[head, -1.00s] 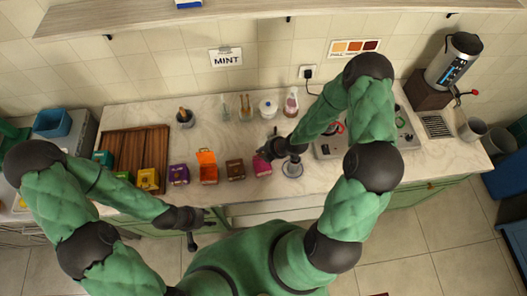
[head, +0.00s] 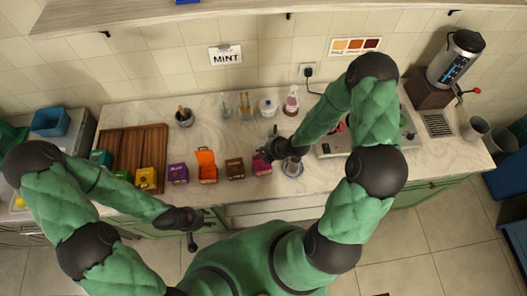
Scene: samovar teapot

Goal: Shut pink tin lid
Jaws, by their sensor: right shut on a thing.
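The pink tin (head: 261,168) stands at the right end of a row of small coloured tins near the counter's front edge. My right gripper (head: 266,153) is at the back and top of this tin, shut on it. The gripper covers the tin's upper part, so I cannot tell how far its lid is open. My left gripper (head: 198,226) is open and empty, in front of the counter, away from the tins.
An orange tin (head: 207,173) stands with its lid up, left of a brown tin (head: 235,168) and right of a purple tin (head: 178,173). A cup on a saucer (head: 293,169) is close to the right of my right gripper. Jars and a bottle (head: 291,102) stand behind.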

